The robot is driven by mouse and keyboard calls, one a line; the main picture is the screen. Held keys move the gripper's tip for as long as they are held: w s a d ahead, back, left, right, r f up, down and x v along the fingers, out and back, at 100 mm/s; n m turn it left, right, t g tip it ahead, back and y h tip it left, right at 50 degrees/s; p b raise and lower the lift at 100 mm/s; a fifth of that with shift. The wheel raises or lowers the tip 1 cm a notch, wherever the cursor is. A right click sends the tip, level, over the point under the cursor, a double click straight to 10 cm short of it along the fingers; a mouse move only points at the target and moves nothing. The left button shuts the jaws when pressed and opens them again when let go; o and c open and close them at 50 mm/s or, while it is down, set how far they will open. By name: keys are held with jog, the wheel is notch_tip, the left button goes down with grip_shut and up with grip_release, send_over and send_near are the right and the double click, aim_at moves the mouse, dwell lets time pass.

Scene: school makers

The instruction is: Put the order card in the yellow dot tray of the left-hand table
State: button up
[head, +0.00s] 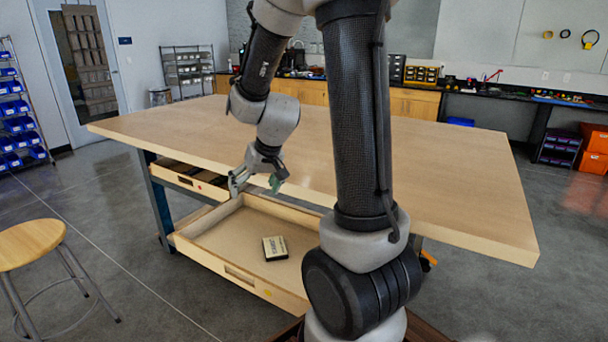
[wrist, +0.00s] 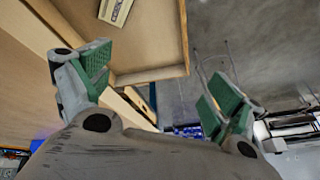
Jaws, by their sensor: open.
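A small cream card-like piece with dark print and a dark edge (head: 275,248) lies flat in the pulled-out wooden tray (head: 215,257) under the table. I take it for the order card. The tray's front bears a yellow dot (head: 267,292). In the wrist view the card (wrist: 116,10) is at the top, cut by the frame edge, and the tray's rim (wrist: 150,75) shows below it. My gripper (head: 257,183) is open and empty, above the tray's back left part, beside the tabletop edge and apart from the card. Its green-padded fingers (wrist: 158,80) are spread.
The large wooden tabletop (head: 450,180) overhangs the tray. A shallower drawer (head: 188,180) with a red mark sits above it at left. A stool (head: 32,245) stands at the left on open grey floor. Blue-bin shelving (head: 15,110) is beyond.

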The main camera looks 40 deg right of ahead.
jog(key=s+r, duration=0.4)
jog(key=s, duration=0.3)
jog(key=s+r+n, duration=0.1)
jog(key=s+r, duration=0.3)
jog(key=s, duration=0.4)
jog(key=s+r+n+h, duration=0.1)
jog(key=s+r, duration=0.4)
jog(key=s, duration=0.2)
jog(key=shift+s+a+g, duration=0.25)
jog(key=shift+s+g, duration=0.05)
jog(key=shift+g, duration=0.1)
jog(key=shift+r, duration=0.1)
